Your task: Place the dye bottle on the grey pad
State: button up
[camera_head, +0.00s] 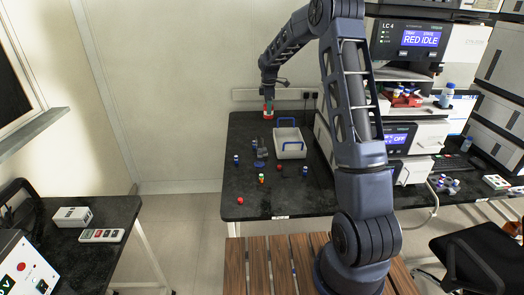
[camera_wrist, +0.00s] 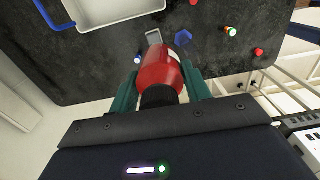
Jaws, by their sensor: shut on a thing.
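A red bottle with a dark neck, which I take as the dye bottle (camera_wrist: 158,72), is between the teal fingers of my gripper (camera_wrist: 160,92) in the wrist view. My gripper is shut on it. In the head view my gripper (camera_head: 268,103) is above the back left of the dark table, with the red bottle (camera_head: 268,113) below it. A small light-grey flat piece (camera_wrist: 153,37), perhaps the grey pad, shows just past the bottle in the wrist view; the bottle partly hides it. In the head view a small grey patch (camera_head: 260,164) lies left of the tray.
A white tray (camera_head: 277,152) with blue handles stands on the table (camera_head: 215,205). A blue hexagonal piece (camera_wrist: 183,37), red pieces (camera_head: 239,200) and a multicoloured stack (camera_head: 262,179) stand about. Instruments (camera_head: 405,135) stand at the right.

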jog(key=a+f, duration=0.1)
jog(key=f, duration=0.5)
jog(key=w+a+f, duration=0.1)
jog(key=f, duration=0.6)
jog(key=w+a+f, duration=0.1)
jog(key=f, duration=0.6)
jog(key=shift+w, duration=0.2)
jog(key=o, duration=1.1)
jog(key=shift+f, duration=0.1)
